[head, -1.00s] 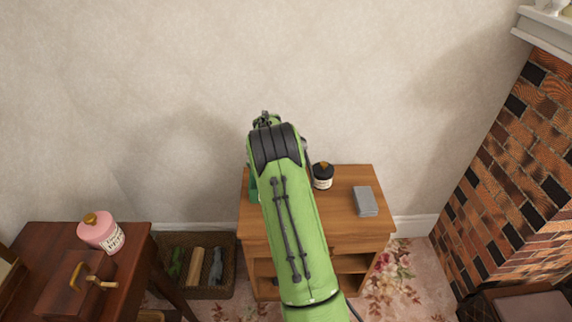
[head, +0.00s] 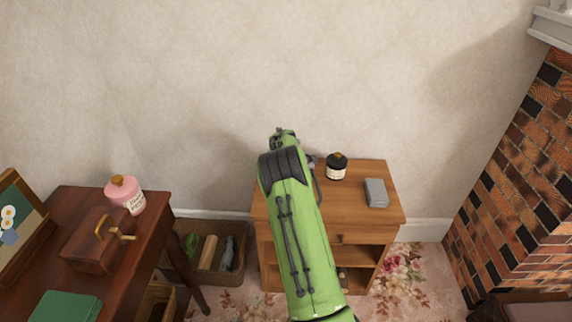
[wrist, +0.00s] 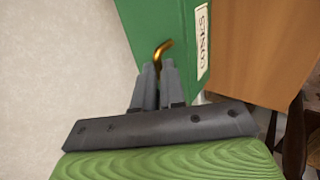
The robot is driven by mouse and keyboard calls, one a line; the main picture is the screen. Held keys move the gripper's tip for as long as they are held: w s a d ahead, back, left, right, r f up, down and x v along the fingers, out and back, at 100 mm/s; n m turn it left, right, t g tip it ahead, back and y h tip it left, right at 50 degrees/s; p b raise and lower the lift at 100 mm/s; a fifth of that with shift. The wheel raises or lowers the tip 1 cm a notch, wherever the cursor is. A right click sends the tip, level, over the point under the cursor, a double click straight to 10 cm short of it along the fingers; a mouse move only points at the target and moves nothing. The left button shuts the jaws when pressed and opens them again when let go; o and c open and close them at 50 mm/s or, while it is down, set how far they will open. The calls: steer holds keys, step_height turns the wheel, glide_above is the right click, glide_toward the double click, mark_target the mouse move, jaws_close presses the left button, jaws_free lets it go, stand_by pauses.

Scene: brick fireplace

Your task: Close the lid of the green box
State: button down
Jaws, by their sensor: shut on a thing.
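In the wrist view, a flat green panel of the green box (wrist: 165,22) fills the top middle and bears a cream label with dark letters. A gold hooked handle (wrist: 163,48) stands out from it. My gripper (wrist: 158,72) is shut on the gold handle, its grey fingers close together at the panel. The green box is hidden behind my arm in the head view, as are my fingertips. I cannot tell how far the lid is open.
On the small wooden cabinet (head: 360,210) stand a dark jar (head: 337,170) and a grey block (head: 376,192). A dark table (head: 150,230) at left holds a pink bottle (head: 128,196), a brown case (head: 98,246) and a green flat thing (head: 66,307). A basket (head: 232,268) is between.

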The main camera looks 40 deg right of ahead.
steer(key=shift+s+a+f+t+h+b, duration=0.1)
steer(key=shift+s+a+f+b, duration=0.1)
steer(key=shift+f, duration=0.25)
steer(key=shift+s+a+f+t+h+b, duration=0.1)
steer(key=shift+s+a+f+b, duration=0.05)
steer(key=shift+f, duration=0.25)
steer(key=shift+s+a+f+t+h+b, duration=0.1)
steer(key=shift+s+a+f+b, duration=0.1)
steer(key=shift+f, duration=0.25)
steer(key=c, duration=1.5)
jaws_free()
steer(key=shift+o, duration=0.2)
steer(key=shift+d, duration=0.1)
steer(key=p+v, duration=0.4)
steer(key=v, duration=1.2)
steer(key=shift+r, duration=0.3)
steer(key=shift+w+d, duration=0.1)
steer(key=shift+w, duration=0.05)
